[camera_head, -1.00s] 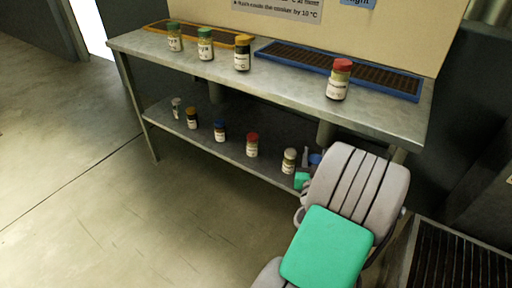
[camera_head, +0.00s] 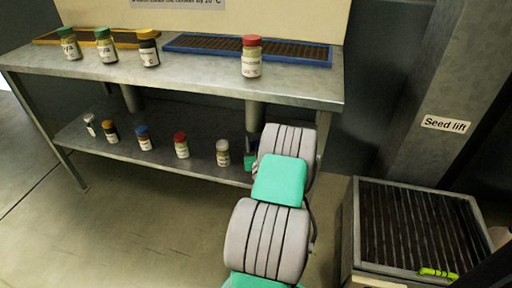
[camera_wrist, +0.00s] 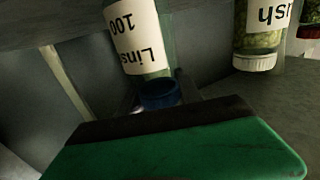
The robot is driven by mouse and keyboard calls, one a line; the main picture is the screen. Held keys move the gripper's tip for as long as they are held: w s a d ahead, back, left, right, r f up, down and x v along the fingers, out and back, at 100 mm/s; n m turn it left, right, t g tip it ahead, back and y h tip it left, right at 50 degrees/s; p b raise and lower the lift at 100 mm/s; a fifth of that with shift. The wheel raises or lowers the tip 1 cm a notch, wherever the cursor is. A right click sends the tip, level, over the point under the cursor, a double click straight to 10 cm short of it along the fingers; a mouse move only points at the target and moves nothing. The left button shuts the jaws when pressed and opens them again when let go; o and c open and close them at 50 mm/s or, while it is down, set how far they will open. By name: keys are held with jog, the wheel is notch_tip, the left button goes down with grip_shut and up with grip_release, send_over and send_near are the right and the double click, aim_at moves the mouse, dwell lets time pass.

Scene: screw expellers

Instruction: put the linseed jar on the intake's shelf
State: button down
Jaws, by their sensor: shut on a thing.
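The linseed jar (camera_wrist: 140,35) has clear glass, a white label reading "Lins… 100" and a blue lid (camera_wrist: 160,95). It appears upside down in the wrist view, just beyond the green finger of my gripper (camera_wrist: 175,140). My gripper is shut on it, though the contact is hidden. In the head view my gripper (camera_head: 251,152) is by the right end of the bench's lower shelf (camera_head: 95,142), mostly hidden behind my arm. The jar cannot be made out clearly there. No shelf in view is marked as the intake's.
Several jars, including a cream-lidded one (camera_head: 222,153), line the lower shelf. The bench top (camera_head: 200,80) holds more jars, among them a red-lidded one (camera_head: 251,58), and a blue-framed tray (camera_head: 320,62). Right stands a grated bin (camera_head: 352,235) below a "Seed lift" sign (camera_head: 446,124).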

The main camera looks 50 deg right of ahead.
jog(key=shift+f, duration=0.1)
jog(key=shift+f, duration=0.25)
jog(key=c, duration=0.8)
grip_release()
jog(key=shift+r, duration=0.1)
